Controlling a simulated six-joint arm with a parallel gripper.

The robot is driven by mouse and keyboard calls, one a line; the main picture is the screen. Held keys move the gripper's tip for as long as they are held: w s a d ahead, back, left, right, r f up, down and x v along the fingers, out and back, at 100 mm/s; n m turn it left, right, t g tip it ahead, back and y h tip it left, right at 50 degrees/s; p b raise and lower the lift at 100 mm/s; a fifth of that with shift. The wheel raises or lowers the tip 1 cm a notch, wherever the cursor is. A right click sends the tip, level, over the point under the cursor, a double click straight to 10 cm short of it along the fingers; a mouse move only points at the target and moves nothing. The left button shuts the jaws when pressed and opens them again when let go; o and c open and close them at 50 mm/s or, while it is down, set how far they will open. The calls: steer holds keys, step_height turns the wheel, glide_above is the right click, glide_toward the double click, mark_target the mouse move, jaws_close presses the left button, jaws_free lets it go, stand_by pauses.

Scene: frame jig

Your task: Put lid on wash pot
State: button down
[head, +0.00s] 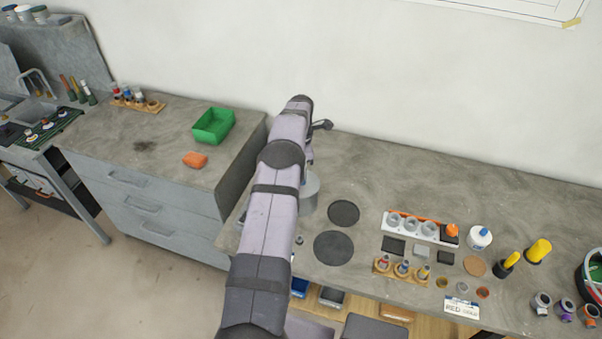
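My arm runs up the middle of the head view and hides part of the bench. My gripper's fingertips are not visible; a small dark part shows beside the arm's far end, and I cannot tell what it is. A plain grey cylinder (311,192) shows partly behind the arm, at its right side; it may be the wash pot, but its top and left side are hidden. No lid can be clearly made out. Small round discs lie at the front of the bench: a yellowish one (442,282), a grey one (462,287) and a copper one (483,292).
Two dark round mats (343,213) lie right of the arm. A white rack (389,218) with cups, a wooden stand (382,267), a white bottle (480,238) and yellow-handled tools (539,250) crowd the right. A green bin (212,126) and orange block (195,159) are left.

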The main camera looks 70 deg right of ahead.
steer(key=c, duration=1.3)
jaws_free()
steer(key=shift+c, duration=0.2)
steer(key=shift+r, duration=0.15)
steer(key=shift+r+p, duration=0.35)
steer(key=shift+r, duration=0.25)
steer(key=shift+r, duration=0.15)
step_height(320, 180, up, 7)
steer(key=p, duration=0.4)
